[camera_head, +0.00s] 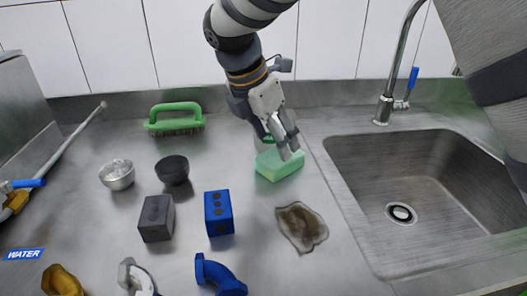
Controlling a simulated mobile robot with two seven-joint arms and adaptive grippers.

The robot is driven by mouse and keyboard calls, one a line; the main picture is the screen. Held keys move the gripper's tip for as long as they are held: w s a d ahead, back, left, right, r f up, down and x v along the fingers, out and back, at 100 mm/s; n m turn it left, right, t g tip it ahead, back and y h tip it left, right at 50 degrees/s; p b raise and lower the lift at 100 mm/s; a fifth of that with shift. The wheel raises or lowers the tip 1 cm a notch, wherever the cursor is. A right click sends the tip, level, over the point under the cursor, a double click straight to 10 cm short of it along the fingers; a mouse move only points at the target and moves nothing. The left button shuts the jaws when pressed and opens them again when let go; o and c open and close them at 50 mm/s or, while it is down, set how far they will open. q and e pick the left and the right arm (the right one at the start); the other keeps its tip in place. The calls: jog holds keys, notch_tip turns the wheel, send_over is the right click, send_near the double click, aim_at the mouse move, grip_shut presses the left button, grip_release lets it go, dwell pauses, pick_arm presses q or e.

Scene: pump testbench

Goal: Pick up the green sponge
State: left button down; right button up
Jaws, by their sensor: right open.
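The green sponge (279,167) is a light green block lying flat on the steel counter, left of the sink. My right gripper (289,152) comes down from the top with its fingers open, at the sponge's upper edge. The fingertips overlap the sponge in the picture; I cannot tell whether they touch it. The fingers hide a small part of its far side. My left gripper is not in view.
The sink (440,190) with its faucet (385,105) is on the right. A green-handled brush (175,109), two small bowls, a grey block (156,218), a blue block (219,213) and a brown spill (301,226) are on the counter. Tiled wall stands behind.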

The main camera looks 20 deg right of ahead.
aim_at(278, 156)
jog(key=shift+x, duration=2.3)
jog(key=shift+f, duration=0.25)
jog(key=c, duration=0.4)
